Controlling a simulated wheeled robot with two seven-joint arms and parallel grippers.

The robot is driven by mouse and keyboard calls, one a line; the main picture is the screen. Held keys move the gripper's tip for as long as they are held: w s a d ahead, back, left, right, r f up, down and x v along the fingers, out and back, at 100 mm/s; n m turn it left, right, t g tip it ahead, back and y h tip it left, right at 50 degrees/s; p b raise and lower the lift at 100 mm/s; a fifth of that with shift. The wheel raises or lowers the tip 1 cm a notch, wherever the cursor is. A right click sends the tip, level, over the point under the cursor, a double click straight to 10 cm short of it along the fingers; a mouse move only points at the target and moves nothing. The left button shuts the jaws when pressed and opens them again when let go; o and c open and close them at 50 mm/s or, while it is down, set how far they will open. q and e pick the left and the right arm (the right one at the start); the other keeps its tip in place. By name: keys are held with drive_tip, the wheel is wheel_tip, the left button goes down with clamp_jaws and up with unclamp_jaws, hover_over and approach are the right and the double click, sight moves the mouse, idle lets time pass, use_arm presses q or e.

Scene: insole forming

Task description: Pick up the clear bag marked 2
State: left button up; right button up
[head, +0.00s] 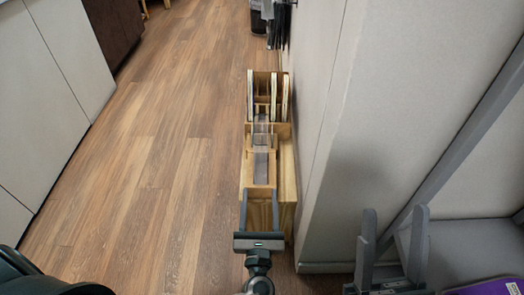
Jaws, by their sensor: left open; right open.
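A clear, see-through piece (262,138) stands in the wooden rack (286,160) at the middle. It may be the clear bag, but it is small and I cannot read any mark 2 on it. A dark greyish panel lies just nearer in the rack. My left gripper (259,196) is open and empty, its two fingers pointing away from me at the near end of the rack. It is apart from the clear piece. My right gripper (393,212) is open and empty at the lower right, well to the right of the rack.
Pale upright rounded pieces (250,95) stand at the rack's far end. A white wall (400,110) runs close along the right. A grey slanted bar (470,130) and a purple item (492,288) are at the right. Wood floor (180,130) to the left is clear.

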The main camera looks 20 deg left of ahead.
sight(260, 168)
use_arm(q)
drive_tip(key=x, duration=1.1)
drive_tip(key=shift+w+a, duration=0.1)
drive_tip(key=shift+w, duration=0.15)
drive_tip(key=x, duration=0.5)
drive_tip(key=shift+w, duration=0.1)
drive_tip(key=c, duration=1.1)
